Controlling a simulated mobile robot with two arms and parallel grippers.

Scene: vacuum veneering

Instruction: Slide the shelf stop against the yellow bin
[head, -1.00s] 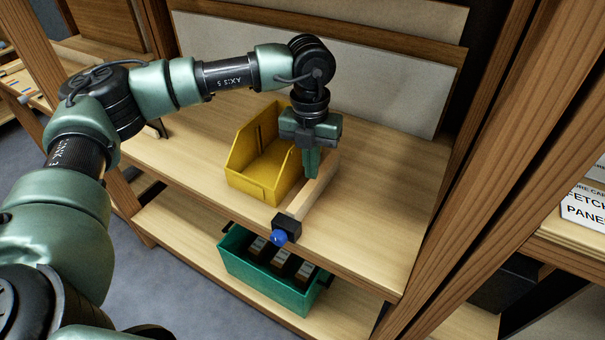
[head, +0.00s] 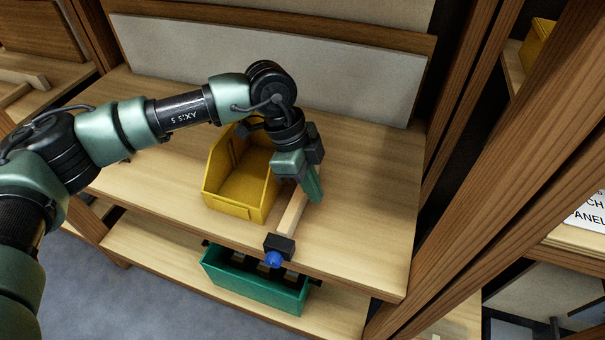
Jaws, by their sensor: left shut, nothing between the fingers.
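The shelf stop is a pale wooden bar (head: 291,214) with a black end block (head: 279,246) and a blue knob (head: 274,259) at the shelf's front edge. The yellow bin (head: 240,195) stands upright on the shelf, left of the bar. A narrow strip of shelf seems to show between them near the front. My left gripper (head: 316,197) is shut and empty, pointing down, with its fingertips just right of the bar. I cannot tell whether they touch it. The gripper and wrist hide the bar's far end and part of the bin. My right gripper is out of view.
The wooden shelf (head: 365,215) is clear to the right, up to a brown post (head: 470,190). A pale panel (head: 270,70) stands along the back. A green crate (head: 255,284) sits on the lower shelf, below the stop.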

